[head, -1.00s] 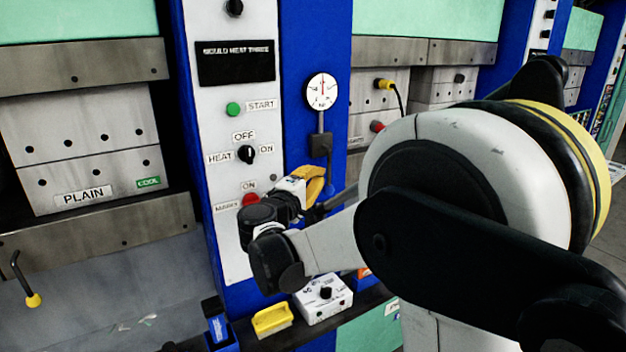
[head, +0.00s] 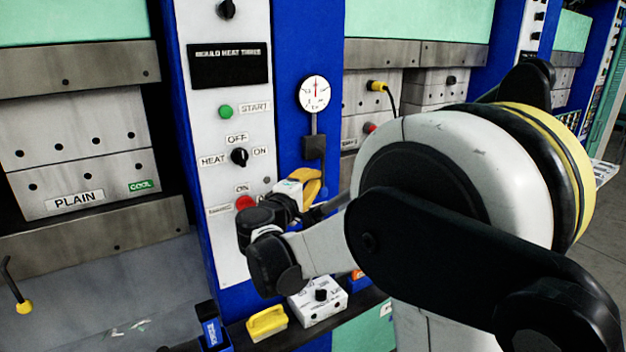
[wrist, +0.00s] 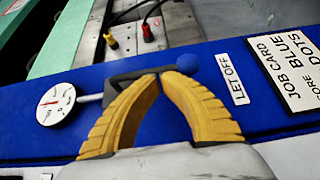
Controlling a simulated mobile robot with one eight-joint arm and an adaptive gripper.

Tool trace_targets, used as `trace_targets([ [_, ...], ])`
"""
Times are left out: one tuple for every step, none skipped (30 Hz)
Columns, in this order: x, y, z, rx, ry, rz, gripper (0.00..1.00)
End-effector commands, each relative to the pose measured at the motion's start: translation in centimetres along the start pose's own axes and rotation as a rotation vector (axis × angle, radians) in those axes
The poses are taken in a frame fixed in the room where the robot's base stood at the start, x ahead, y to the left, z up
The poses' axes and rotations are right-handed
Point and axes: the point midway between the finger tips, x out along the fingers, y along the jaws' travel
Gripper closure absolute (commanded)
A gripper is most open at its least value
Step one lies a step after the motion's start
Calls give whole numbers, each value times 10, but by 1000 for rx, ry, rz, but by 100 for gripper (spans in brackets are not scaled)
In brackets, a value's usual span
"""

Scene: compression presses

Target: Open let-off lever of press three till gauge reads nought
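The let-off lever is a dark bar with a blue ball knob (wrist: 188,64) in the wrist view, beside a white LET OFF label (wrist: 232,78) on the blue column. My gripper (wrist: 159,76) has its ribbed yellow fingers drawn together, tips at the bar just left of the knob. I cannot tell whether the bar is pinched or only touched. In the head view my gripper (head: 312,186) is at the blue column below the gauge, its tips and the lever largely hidden. The round white gauge (head: 314,93) has its needle near upright; its figures are too small to read.
A white control panel (head: 225,135) stands left of the gauge, with a green START button (head: 225,111), a HEAT knob (head: 239,157) and a red button (head: 245,203). A yellow item (head: 267,322) and a white box (head: 318,302) sit on the ledge below.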

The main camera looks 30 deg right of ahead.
Motion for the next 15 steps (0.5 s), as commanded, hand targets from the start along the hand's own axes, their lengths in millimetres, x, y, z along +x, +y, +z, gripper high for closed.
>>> trace_targets([
  [1, 0, 1, 0, -1, 0, 100],
  [1, -1, 1, 0, -1, 0, 100],
  [2, -1, 2, 0, -1, 0, 100],
  [2, -1, 2, 0, -1, 0, 100],
  [3, -1, 2, 0, -1, 0, 100],
  [3, -1, 2, 0, -1, 0, 100],
  [4, -2, 3, 0, -1, 0, 100],
  [5, -2, 3, 0, -1, 0, 100],
  [6, -2, 4, 0, -1, 0, 100],
  [6, -2, 5, 0, -1, 0, 100],
  [8, -3, 5, 0, -2, 0, 100],
  [9, -4, 6, -8, -2, 12, 100],
  [10, -5, 7, -20, -3, 30, 100],
  [12, -5, 8, -31, -3, 47, 100],
  [14, -6, 10, -49, -3, 73, 100],
])
